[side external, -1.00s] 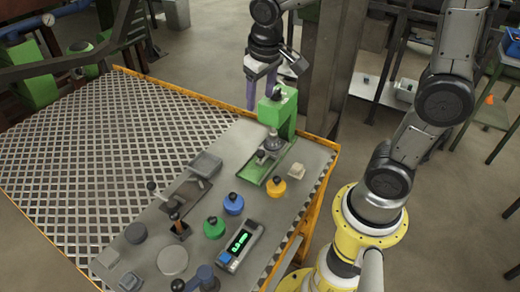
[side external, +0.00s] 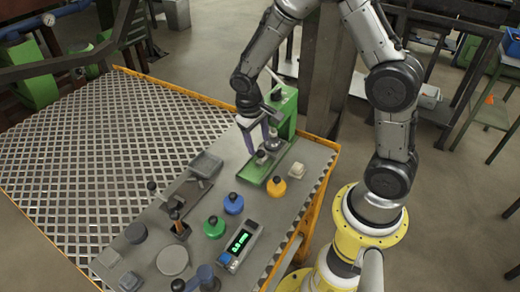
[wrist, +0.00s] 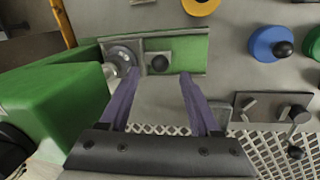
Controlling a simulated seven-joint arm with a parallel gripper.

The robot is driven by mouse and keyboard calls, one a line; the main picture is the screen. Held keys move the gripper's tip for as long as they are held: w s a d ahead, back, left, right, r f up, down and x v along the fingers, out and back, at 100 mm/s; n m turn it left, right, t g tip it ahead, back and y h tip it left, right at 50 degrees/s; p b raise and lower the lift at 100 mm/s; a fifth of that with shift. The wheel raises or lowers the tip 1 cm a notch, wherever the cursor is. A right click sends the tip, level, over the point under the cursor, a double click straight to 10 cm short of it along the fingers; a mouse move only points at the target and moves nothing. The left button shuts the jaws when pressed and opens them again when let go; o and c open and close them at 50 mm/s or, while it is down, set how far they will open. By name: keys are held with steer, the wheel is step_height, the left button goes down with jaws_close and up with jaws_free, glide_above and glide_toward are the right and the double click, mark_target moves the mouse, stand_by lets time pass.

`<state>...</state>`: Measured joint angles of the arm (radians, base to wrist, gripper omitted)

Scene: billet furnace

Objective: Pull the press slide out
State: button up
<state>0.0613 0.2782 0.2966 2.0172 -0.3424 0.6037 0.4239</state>
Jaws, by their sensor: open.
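The green press (side external: 287,112) stands at the right far edge of the table, with a green bed (side external: 250,172) running toward the front left. The press slide (wrist: 151,54) is a small grey plate on that bed, with a dark round knob (wrist: 158,63). In the side view the slide is mostly hidden by my fingers. My gripper (side external: 258,147) is open above the bed, pointing down. In the wrist view my purple fingertips (wrist: 159,75) appear on either side of the knob, with gaps to both. I cannot tell their height relative to it. The round press ram (wrist: 122,58) is close by the left finger.
A yellow knobbed weight (side external: 276,187) and a small pale block (side external: 297,170) lie right of the bed. Blue (side external: 233,204) and green (side external: 214,228) weights and a digital readout (side external: 240,246) are nearer. A grey tray (side external: 206,164) stands left of the bed.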

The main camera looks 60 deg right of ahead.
mark_target(260, 151)
steer(key=shift+d+f, duration=0.2)
steer(key=shift+f, duration=0.9)
steer(key=shift+d+f, duration=0.2)
steer(key=shift+f, duration=0.85)
jaws_close()
